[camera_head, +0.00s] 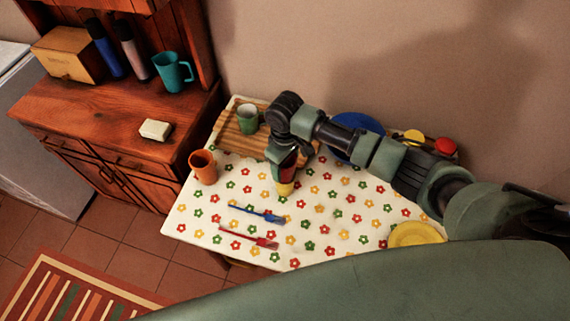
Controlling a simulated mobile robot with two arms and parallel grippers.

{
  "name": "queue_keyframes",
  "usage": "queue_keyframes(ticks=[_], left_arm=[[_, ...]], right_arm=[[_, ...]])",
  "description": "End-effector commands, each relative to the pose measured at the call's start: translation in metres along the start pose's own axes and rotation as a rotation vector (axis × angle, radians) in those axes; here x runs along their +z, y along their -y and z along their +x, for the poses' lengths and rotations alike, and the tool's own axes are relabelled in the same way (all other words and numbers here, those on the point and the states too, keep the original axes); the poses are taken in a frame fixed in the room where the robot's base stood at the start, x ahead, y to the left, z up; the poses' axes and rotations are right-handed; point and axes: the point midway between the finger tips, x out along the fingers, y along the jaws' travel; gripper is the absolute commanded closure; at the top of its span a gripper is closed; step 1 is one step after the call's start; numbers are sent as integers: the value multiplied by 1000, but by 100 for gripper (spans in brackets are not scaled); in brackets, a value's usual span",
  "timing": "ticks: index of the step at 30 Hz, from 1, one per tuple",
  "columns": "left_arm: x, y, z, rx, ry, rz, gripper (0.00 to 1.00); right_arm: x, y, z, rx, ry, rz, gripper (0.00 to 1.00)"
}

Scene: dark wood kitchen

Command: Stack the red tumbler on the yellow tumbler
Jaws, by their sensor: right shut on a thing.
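My right gripper (283,161) reaches in from the right and points down over the table. It is shut on the red tumbler (289,164), which is mostly hidden by the gripper. The yellow tumbler (285,188) stands on the flowered tablecloth directly below the red one in the picture. The red tumbler's lower end meets or overlaps the yellow one's top. I cannot tell whether they touch or whether the red one sits inside. My left gripper is not in view.
An orange cup (203,167) stands at the table's left edge. A green cup (247,119) is on a wooden board (228,146). A blue fork (257,213) and a red fork (249,238) lie in front. A blue plate (357,121) and yellow plate (416,234) are at right.

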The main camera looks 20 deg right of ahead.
Motion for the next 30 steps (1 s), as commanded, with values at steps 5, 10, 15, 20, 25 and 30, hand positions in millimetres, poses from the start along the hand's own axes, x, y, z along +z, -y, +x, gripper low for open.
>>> queue_keyframes(ticks=[5,10,15,20,25,30], left_arm=[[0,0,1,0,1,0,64],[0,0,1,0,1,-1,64],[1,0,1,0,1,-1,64],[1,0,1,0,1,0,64],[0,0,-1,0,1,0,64],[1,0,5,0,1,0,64]], right_arm=[[0,0,6,0,-1,0,82],[0,0,6,0,-1,0,31],[0,0,6,0,-1,0,20],[0,0,6,0,-1,0,20],[-1,-1,-6,1,-2,-2,20],[-1,-1,-37,2,-5,-2,20]])
